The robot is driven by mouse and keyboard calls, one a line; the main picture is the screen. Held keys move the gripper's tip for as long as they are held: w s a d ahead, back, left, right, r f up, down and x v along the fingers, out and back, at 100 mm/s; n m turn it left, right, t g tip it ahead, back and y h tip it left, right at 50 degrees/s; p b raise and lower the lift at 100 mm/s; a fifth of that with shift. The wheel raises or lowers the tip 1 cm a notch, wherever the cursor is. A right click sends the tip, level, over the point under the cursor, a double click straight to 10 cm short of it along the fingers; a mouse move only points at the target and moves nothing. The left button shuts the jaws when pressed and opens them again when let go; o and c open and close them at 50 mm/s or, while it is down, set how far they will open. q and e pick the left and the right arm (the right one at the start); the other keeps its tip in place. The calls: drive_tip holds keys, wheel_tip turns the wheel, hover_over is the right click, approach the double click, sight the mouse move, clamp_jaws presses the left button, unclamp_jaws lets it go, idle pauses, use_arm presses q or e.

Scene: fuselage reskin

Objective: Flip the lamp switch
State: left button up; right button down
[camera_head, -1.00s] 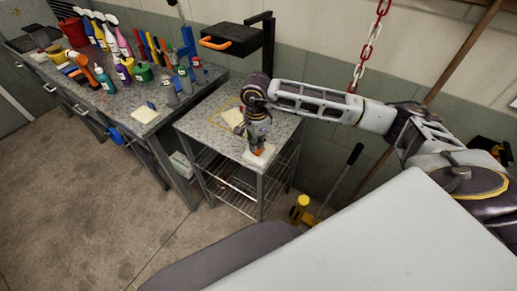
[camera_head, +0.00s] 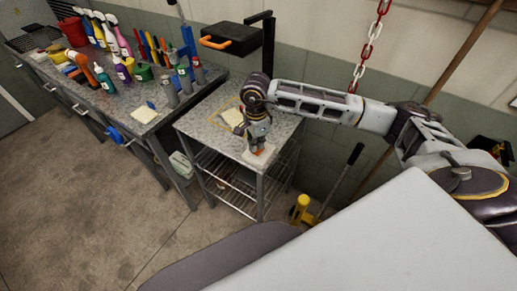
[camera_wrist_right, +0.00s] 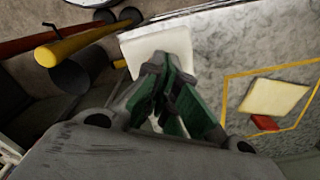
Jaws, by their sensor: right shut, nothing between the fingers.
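A small white block or plate (camera_head: 262,158) lies near the front edge of the small grey side table, perhaps the lamp switch. My right gripper (camera_head: 257,146) points down just above it, shut and empty. In the right wrist view the green-padded fingertips (camera_wrist_right: 168,72) overlap the white plate (camera_wrist_right: 150,42); I cannot tell if they touch it. The gripper hides part of the plate. A black lamp-like head (camera_head: 229,40) with an orange handle hangs from a black post behind the table. My left gripper is out of view.
A cream pad (camera_head: 233,116) inside a yellow outline lies beside the gripper; in the right wrist view a small red piece (camera_wrist_right: 264,123) is next to it. The left workbench (camera_head: 120,108) is crowded with bottles and tools. A yellow-headed tool (camera_head: 302,205) stands right of the table.

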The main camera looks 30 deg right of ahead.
sight(257, 152)
drive_tip(key=shift+f+b, duration=0.95)
drive_tip(key=shift+f, duration=0.15)
idle(1.3)
drive_tip(key=shift+r, duration=0.1)
drive_tip(key=shift+r+p, duration=1.35)
drive_tip(key=shift+r, duration=2.1)
drive_tip(key=shift+s+f, duration=0.1)
drive_tip(key=shift+s, duration=0.05)
